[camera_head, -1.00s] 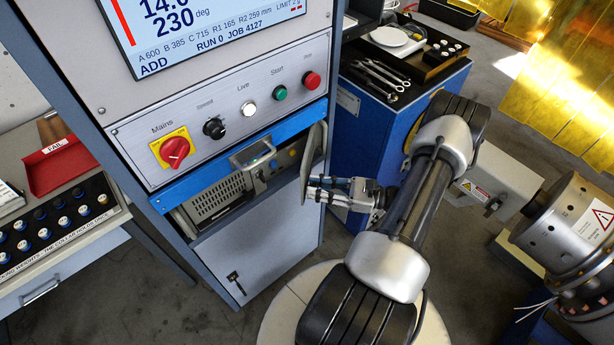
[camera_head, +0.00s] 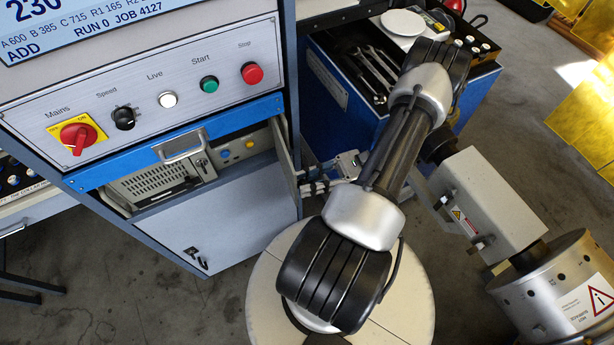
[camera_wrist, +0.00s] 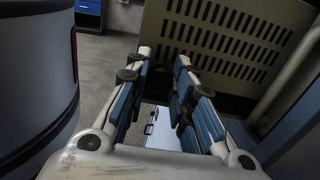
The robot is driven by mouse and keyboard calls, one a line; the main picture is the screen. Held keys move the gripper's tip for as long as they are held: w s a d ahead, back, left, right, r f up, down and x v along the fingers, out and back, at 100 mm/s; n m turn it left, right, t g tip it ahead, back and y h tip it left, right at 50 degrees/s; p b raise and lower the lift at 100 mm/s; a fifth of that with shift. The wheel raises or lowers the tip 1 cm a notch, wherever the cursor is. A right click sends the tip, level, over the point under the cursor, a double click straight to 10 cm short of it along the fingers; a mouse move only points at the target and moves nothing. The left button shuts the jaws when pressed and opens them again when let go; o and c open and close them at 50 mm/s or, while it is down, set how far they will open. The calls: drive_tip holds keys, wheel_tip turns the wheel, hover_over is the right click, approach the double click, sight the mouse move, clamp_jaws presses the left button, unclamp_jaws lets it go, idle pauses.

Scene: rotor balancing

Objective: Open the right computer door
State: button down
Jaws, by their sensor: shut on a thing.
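The right computer door (camera_head: 286,152) is a thin grey panel at the right side of the computer bay. It stands swung outward, seen nearly edge-on. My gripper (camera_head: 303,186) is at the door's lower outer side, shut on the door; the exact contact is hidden. In the wrist view my gripper's two blue-padded fingers (camera_wrist: 170,78) point at a beige slotted panel (camera_wrist: 225,42); I cannot tell whether this is the door's face. The beige computer (camera_head: 165,183) with vent slots sits in the open bay.
A blue bar with a handle (camera_head: 182,147) runs above the bay. A grey lower cabinet door (camera_head: 225,218) is closed below it. The control panel (camera_head: 150,75) is above. A blue tool cabinet (camera_head: 325,92) stands close behind my arm at right. A round pale platform (camera_head: 268,318) lies below.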

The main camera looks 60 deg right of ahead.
drive_tip(key=shift+s+d+n+g+y, duration=0.1)
drive_tip(key=shift+d+n+g+y, duration=0.15)
drive_tip(key=shift+n+g+y, duration=0.05)
drive_tip(key=c, duration=1.4)
unclamp_jaws()
drive_tip(key=v, duration=1.2)
